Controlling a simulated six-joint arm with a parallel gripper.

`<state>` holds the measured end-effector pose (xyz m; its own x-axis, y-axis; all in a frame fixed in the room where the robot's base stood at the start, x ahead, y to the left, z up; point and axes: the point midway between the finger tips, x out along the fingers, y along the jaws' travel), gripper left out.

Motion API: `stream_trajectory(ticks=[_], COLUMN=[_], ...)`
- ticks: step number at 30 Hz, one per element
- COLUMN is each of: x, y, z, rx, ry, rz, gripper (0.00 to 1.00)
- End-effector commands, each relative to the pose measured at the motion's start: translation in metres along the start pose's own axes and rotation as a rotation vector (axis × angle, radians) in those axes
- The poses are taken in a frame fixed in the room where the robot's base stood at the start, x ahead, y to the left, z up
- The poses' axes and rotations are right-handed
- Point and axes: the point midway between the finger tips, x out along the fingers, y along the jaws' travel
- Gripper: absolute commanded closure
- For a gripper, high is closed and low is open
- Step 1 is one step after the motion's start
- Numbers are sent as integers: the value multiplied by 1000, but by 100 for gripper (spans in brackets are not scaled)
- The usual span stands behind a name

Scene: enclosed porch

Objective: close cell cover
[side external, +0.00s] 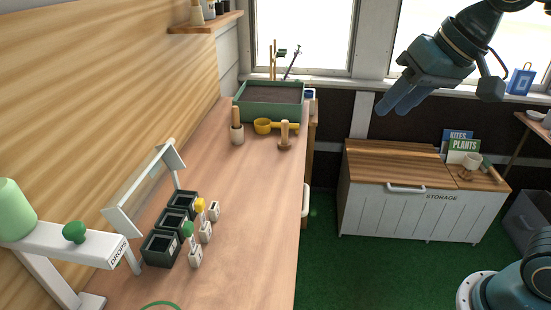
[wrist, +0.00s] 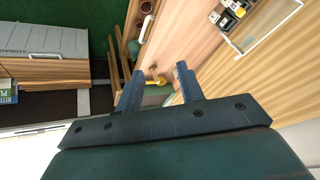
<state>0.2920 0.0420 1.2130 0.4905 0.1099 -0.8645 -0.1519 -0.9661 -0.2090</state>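The cell cover (side external: 122,219) is a white frame with a clear pane. It stands raised and tilted above a row of dark square cells (side external: 161,249) on the wooden bench. In the wrist view the cover (wrist: 283,27) is at the upper right, beside the cells (wrist: 227,20). My gripper (side external: 393,107) is high at the upper right, in front of the window, far from the cover. The wrist view shows its two blue fingers (wrist: 158,84) apart with nothing between them.
Small labelled blocks (side external: 205,232) stand beside the cells. A white DROPS stand (side external: 75,248) is in front. Farther back are wooden tools (side external: 285,136), a yellow scoop (side external: 264,126) and a green planter (side external: 268,114). A storage chest (side external: 410,213) stands right, across open green floor (side external: 335,270).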

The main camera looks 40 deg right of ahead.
Motion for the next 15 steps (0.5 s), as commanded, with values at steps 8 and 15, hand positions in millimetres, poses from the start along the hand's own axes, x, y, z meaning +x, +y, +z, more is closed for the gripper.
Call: stream_trajectory(ticks=[8, 15], x=[22, 50], y=[-51, -95], z=[-66, -114], rx=[142, 268], ry=[-19, -48], rz=[-69, -124], gripper=[62, 62])
